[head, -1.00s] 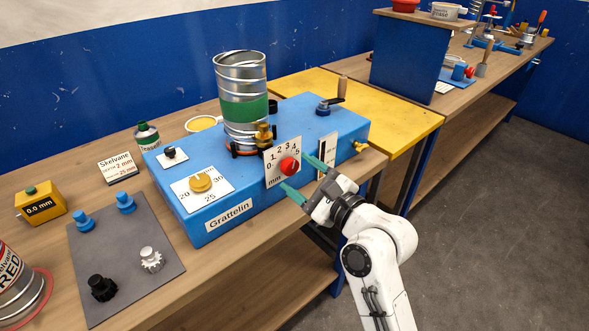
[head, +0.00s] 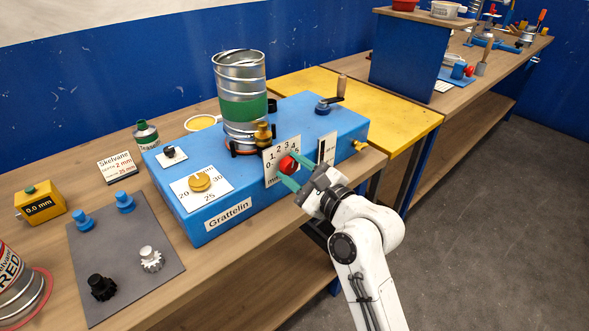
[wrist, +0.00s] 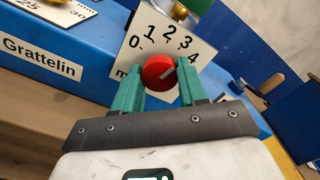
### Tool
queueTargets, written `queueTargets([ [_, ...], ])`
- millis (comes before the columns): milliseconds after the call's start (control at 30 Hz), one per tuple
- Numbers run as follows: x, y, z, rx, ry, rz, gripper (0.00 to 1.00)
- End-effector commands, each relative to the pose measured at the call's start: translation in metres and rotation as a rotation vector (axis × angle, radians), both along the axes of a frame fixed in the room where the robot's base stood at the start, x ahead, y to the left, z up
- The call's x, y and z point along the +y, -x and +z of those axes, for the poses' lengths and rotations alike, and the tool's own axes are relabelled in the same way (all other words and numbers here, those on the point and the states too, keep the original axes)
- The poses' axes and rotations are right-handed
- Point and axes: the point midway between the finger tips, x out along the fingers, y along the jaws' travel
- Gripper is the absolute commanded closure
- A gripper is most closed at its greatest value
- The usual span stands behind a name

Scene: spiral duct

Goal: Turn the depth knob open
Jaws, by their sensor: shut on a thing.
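The red depth knob (head: 287,165) sits on a white dial plate (head: 271,172) on the front of the blue Grattelin machine (head: 215,228). The plate is marked in mm. The fingers and wrist hide the plate's lower right part.
A metal spiral duct (head: 240,90) with a green band stands on the machine. A yellow knob (head: 200,182) is on another dial at left. A crank (head: 333,95) is at the back right. A grey mat (head: 125,245) with knobs lies on the bench.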

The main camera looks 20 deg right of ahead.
Motion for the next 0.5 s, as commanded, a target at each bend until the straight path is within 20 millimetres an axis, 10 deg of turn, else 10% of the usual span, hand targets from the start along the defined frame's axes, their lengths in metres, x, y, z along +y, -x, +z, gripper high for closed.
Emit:
queueTargets([
  [500,0.0003,0.0002,-0.0003,-0.019,0.064,0.001,0.89],
])
